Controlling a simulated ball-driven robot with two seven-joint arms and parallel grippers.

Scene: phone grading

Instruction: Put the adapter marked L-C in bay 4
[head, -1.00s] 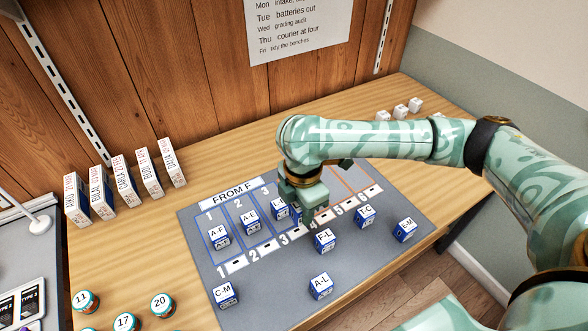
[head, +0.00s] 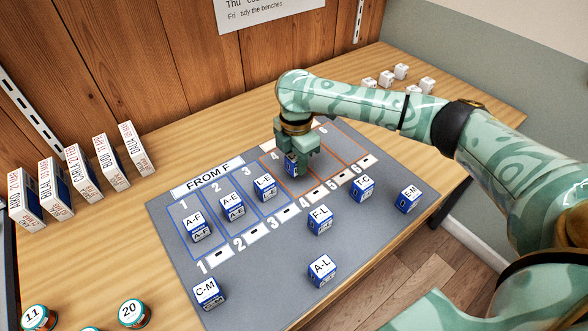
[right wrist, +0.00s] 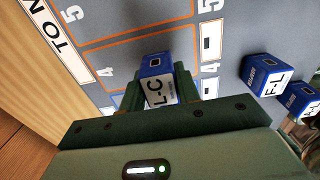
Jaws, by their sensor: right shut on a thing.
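The adapter marked L-C (head: 291,166) is a small blue box with a white label. My right gripper (head: 298,150) is shut on it, over the upper part of bay 4 on the grey mat (head: 240,285). In the right wrist view the L-C label (right wrist: 158,92) reads clearly between the two fingers (right wrist: 158,90), within the orange lines of bay 4. I cannot tell whether its underside touches the mat. Bay 4 is marked by a printed 4 (head: 305,202) at its near end. My left gripper is not in view.
Adapters A-F (head: 195,226), A-E (head: 232,207) and L-E (head: 265,188) stand in bays 1 to 3. F-L (head: 319,220), T-C (head: 362,188), E-M (head: 408,199), A-L (head: 321,271) and C-M (head: 208,294) stand nearer on the mat. Bays 5 and 6 look clear where visible.

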